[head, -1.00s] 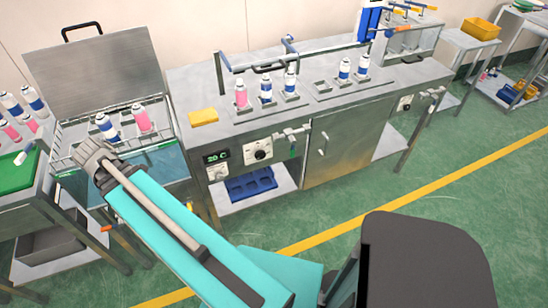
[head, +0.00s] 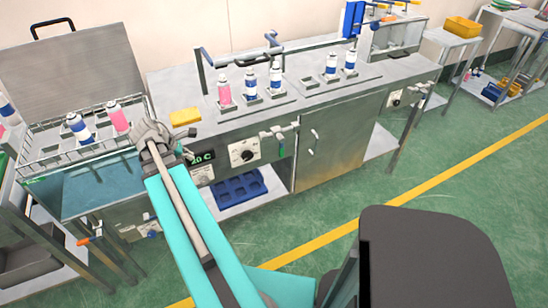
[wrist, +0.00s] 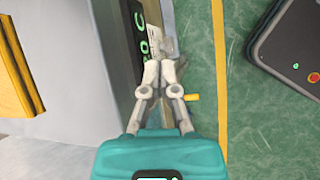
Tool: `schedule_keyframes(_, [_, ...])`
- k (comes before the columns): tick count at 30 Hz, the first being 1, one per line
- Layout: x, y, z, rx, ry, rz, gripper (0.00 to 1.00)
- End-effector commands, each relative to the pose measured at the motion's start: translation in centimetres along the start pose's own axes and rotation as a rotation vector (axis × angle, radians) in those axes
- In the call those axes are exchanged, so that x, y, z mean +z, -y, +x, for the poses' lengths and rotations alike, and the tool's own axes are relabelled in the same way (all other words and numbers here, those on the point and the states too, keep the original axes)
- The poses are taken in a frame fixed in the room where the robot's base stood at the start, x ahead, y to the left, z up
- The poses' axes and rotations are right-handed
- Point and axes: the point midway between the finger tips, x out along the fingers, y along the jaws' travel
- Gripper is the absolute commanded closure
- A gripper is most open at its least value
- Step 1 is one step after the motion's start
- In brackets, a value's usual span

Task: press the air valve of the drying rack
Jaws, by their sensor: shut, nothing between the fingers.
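Grey valve fittings (head: 280,132) stick out from the front panel of the steel counter, right of a round dial. I cannot tell for sure which part is the air valve of the drying rack. My gripper (head: 187,154) is in front of this panel, close to the green temperature display (head: 203,158), left of the fittings and apart from them. In the wrist view my gripper (wrist: 164,68) is shut and empty, its fingertips together beside the panel. A blurred grey fitting (wrist: 167,44) shows just beyond the tips there.
A yellow sponge (head: 185,117) lies on the counter (head: 310,103), with pink and blue-white cans standing in holders behind. A water bath (head: 100,190) with a wire can basket (head: 45,150) is at left.

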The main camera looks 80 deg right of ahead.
Motion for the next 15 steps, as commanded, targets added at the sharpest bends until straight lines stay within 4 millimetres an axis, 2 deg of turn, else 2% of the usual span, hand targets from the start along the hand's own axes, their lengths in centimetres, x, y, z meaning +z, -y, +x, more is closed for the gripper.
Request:
schedule_keyframes(1, [0.8, -0.1, 1.4, -0.004, 0.017, -0.01, 1.0])
schedule_keyframes(3, [2.1, -0.4, 2.7, -0.009, 0.04, -0.031, 1.0])
schedule_keyframes(15, [9.1, -0.7, 9.1, -0.058, 0.159, -0.145, 1.0])
